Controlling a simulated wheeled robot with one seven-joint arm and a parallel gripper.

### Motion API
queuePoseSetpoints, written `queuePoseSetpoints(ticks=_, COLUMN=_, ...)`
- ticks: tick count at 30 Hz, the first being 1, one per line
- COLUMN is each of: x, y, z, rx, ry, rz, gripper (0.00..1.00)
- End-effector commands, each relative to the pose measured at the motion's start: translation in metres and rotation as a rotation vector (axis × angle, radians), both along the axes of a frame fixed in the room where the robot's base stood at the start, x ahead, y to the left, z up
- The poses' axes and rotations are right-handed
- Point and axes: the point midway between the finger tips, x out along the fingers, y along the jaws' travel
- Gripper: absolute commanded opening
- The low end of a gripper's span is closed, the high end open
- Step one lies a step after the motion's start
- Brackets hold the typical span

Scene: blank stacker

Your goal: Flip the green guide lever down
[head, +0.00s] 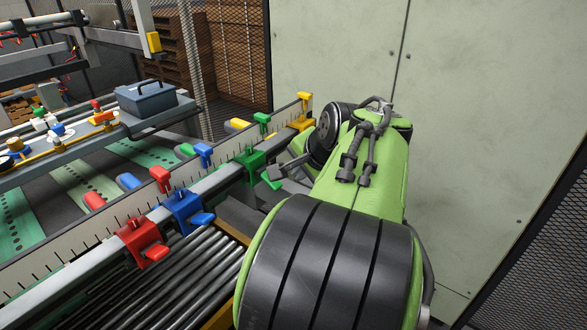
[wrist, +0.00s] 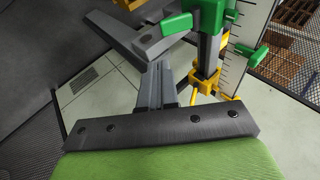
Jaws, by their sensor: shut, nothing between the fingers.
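My gripper (head: 290,164) is shut and empty, just right of the green clamp. It also shows in the wrist view (wrist: 155,57). I cannot tell whether a finger touches the lever.
Blue (head: 187,210), red (head: 139,239) and yellow (head: 301,122) guides share the front rail. A ruled white fence (head: 120,215) runs behind it with smaller coloured levers. Rollers (head: 165,285) lie in front. A plain wall panel (head: 470,130) stands to the right.

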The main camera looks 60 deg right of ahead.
Motion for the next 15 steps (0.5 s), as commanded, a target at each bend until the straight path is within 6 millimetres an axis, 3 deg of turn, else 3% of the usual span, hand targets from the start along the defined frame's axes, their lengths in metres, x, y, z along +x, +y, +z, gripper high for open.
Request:
queuePoseSetpoints(ticks=6, x=-0.026, y=0.016, z=0.026, rx=-0.002, ry=-0.001, rz=0.001, gripper=0.0)
queuePoseSetpoints(ticks=15, x=-0.031, y=0.019, z=0.029, rx=0.001, ry=0.001, rz=0.001, gripper=0.0)
